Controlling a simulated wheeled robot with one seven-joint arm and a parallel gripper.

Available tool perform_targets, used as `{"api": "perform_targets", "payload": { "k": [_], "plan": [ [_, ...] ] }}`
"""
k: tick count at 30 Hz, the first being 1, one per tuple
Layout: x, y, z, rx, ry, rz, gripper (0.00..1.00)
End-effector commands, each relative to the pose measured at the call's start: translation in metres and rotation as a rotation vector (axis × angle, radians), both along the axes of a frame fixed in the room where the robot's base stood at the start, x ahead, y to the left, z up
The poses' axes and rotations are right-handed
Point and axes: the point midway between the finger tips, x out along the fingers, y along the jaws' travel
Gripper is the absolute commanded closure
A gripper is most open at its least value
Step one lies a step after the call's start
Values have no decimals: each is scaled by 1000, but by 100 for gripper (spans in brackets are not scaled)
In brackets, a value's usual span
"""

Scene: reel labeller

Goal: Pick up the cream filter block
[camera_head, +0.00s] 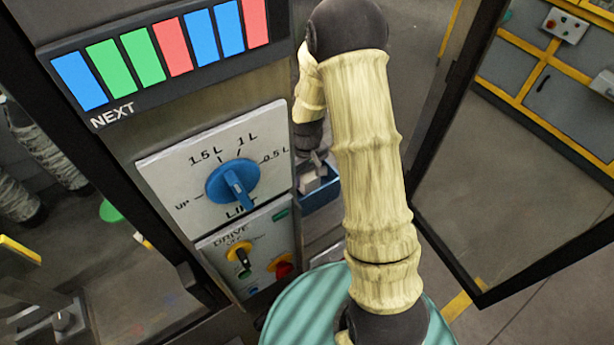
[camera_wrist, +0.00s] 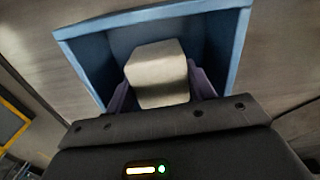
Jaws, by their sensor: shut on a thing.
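The cream filter block (camera_wrist: 157,73) is a pale block with rounded edges. In the wrist view it sits between the two fingers of my gripper (camera_wrist: 160,92), which is shut on it. Behind and around it is a blue open-topped bin (camera_wrist: 85,62). I cannot tell whether the block touches the bin's floor. In the head view the block (camera_head: 309,184) shows small and pale at the bin (camera_head: 322,192), below my gripper (camera_head: 314,163). My arm hides part of the bin there.
A colored strip marked NEXT (camera_head: 165,52) runs above. A dark-framed clear door (camera_head: 455,130) stands open at right.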

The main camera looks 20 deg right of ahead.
Motion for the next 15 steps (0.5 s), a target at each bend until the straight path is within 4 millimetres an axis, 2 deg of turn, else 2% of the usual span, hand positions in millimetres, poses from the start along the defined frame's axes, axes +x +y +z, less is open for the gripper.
{"api": "perform_targets", "payload": {
  "k": [8,11,15],
  "plan": [
    [1,0,14,1,-4,0,68],
    [1,0,27,0,-5,0,68],
    [2,0,55,0,-9,0,68]
  ]
}}
